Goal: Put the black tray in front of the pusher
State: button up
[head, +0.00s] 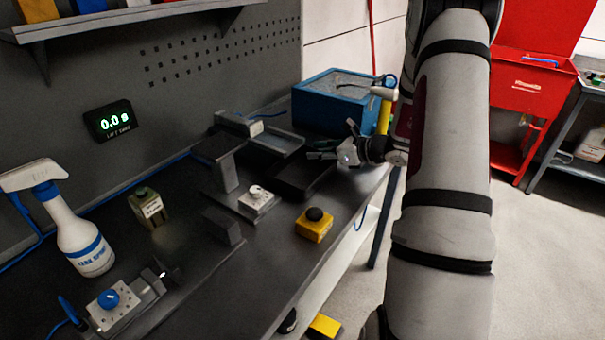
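My gripper (323,151) reaches in from the right over the far part of the dark bench, its fingers pointing left. It is small here, and I cannot tell whether its fingers are apart or closed on an edge. A black tray (301,182) lies just below and left of the fingers; whether they touch it is unclear. A grey, shallow tray-like bed (273,143) is behind it. A block with a white end and a blue cable (240,124), which may be the pusher, stands at the back left of that bed.
A blue box (330,103) stands behind my gripper. A dark post with a flat top (228,170), a white switch box (257,201) and a yellow button box (314,224) stand nearer. A spray bottle (80,240) and a blue-knobbed box (112,304) are at the left.

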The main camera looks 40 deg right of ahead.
jog(key=shift+w, duration=0.1)
jog(key=shift+c, duration=0.6)
grip_shut()
jog(key=shift+r, duration=0.3)
